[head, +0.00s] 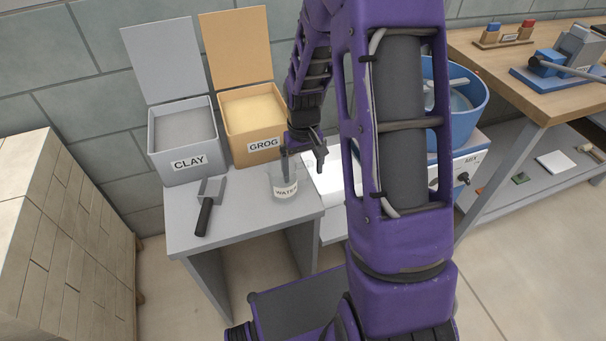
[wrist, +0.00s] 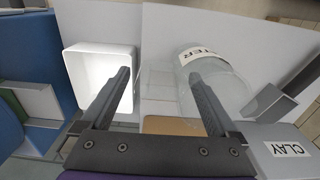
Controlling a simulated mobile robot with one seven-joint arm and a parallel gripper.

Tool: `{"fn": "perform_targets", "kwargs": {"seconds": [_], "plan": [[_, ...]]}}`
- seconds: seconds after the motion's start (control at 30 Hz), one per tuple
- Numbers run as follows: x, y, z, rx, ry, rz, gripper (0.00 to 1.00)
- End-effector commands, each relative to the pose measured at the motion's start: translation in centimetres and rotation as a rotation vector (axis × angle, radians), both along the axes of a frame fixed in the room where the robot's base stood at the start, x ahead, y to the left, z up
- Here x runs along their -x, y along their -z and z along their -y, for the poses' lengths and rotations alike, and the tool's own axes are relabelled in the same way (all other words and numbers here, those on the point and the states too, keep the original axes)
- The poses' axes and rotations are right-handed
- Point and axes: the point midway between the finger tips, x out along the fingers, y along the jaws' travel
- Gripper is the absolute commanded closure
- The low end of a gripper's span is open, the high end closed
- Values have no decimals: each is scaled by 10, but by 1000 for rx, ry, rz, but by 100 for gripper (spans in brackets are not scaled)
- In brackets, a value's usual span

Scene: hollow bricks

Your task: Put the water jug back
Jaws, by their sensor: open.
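The water jug (head: 285,190) is clear, with a white WATER label, and stands upright on the grey table beside the grog box. In the wrist view the jug (wrist: 228,88) lies partly behind the right finger. My gripper (head: 303,174) is low over the table at the jug's right side. In the wrist view my gripper (wrist: 160,74) is open, with a faint clear shape between the fingers that looks like the jug's handle. I cannot tell whether either finger touches the jug.
A white open container (wrist: 90,80) is close to the left finger. The grey clay box (head: 183,165) and orange grog box (head: 255,148) stand at the back. A scoop (head: 206,207) lies front left. A blue tub (head: 465,112) is right, partly behind my arm.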

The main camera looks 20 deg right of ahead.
Motion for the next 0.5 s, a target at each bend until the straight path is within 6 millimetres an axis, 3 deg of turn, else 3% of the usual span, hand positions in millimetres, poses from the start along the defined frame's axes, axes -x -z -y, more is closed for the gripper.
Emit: {"fn": "perform_targets", "kwargs": {"seconds": [0.03, 0.2, 0.5], "plan": [[-1, -15, 0, 1, 1, 5, 5], [-1, -53, 0, 1, 1, 5, 5], [1, -89, 0, 0, -1, 1, 5]]}}
